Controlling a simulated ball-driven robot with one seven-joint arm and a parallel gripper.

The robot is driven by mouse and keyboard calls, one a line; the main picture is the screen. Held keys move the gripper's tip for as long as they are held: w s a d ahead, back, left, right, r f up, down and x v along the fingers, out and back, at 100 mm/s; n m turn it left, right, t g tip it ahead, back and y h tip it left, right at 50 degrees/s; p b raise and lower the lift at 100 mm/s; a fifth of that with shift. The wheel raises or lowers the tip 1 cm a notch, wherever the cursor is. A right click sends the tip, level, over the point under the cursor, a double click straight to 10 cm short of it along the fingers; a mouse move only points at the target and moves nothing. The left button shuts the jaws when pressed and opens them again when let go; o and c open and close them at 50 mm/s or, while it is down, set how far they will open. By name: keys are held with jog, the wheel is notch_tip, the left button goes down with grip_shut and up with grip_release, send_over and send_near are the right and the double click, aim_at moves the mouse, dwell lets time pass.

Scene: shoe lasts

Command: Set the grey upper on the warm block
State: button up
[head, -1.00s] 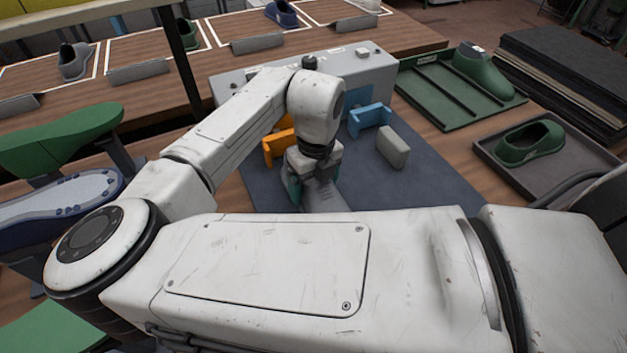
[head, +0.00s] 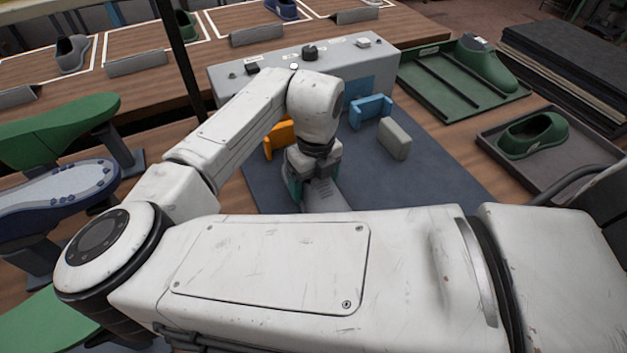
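A grey shoe upper (head: 72,54) stands in a white-outlined area on the wooden bench at the far left. An orange block (head: 281,138), which I take as the warm block, is on the blue-grey mat in front of the grey control box, partly hidden by my arm. My gripper (head: 312,194) points down over the mat, right of and nearer than the orange block. Its fingers are mostly hidden behind my own arm. A grey shape shows beside it, and I cannot tell whether it is held.
A blue block (head: 371,111) and a small grey block (head: 394,139) stand on the mat (head: 440,180). The control box (head: 345,65) is behind them. Green shoes lie in a green tray (head: 425,95) and a grey tray (head: 575,165) at right. Shoe lasts (head: 60,130) stand at left.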

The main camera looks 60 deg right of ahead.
jog(key=shift+f, duration=0.1)
dwell(0.3)
jog(key=o, duration=1)
jog(key=shift+c, duration=0.2)
jog(key=r, duration=1)
jog(key=shift+d+r, duration=0.2)
jog(key=shift+r, duration=0.2)
jog(key=shift+s, duration=0.1)
